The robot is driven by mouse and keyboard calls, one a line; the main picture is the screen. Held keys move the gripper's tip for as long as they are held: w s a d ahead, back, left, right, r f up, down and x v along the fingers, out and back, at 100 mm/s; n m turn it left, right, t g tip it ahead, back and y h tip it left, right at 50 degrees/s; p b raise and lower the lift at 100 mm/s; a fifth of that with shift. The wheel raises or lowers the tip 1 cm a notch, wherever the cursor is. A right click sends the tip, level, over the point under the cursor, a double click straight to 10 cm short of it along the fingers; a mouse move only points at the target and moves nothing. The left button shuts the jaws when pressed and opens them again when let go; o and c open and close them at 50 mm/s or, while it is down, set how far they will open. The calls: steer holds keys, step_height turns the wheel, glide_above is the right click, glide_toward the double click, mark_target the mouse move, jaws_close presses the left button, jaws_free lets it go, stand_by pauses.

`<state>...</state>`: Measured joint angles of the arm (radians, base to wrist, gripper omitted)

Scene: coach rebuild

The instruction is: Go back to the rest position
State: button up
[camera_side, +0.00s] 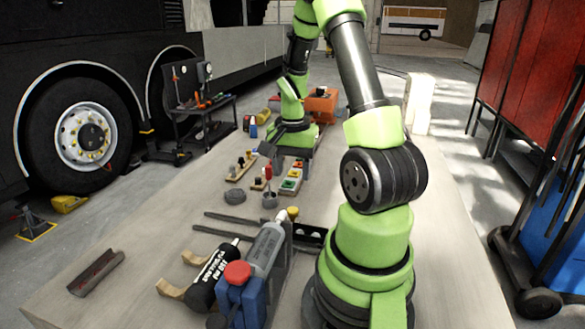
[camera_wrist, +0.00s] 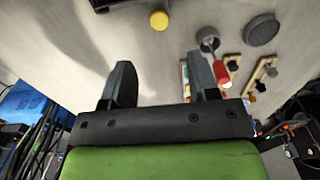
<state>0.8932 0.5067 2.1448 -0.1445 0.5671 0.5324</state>
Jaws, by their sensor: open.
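My gripper (camera_wrist: 162,82) is open in the wrist view, its two dark fingers apart with only bare table showing between them. In the side view my gripper (camera_side: 268,150) hangs over the far part of the table, beyond the small parts, and its fingertips are too small to make out. The red handle also shows in the side view (camera_side: 268,171).
A grey round piece (camera_side: 235,196), a yellow knob (camera_side: 293,212) and wooden blocks with knobs (camera_side: 241,166) are on the table (camera_side: 160,235). A grey tube (camera_side: 267,247), a black cartridge (camera_side: 212,272) and a blue container (camera_side: 240,295) crowd the near side. A bus wheel (camera_side: 85,137) stands left.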

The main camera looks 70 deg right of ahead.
stand_by(0.3)
steer(key=w+a+r+n+t, duration=0.3)
steer(key=a+r+n+t, duration=0.2)
steer(key=a+r+n, duration=0.8)
steer(key=s+a+r+n+t+y, duration=0.1)
steer(key=s+a+r, duration=0.4)
steer(key=a, duration=0.5)
steer(key=shift+a+t+y, duration=0.15)
steer(key=shift+t+y, duration=0.35)
steer(key=shift+t, duration=0.1)
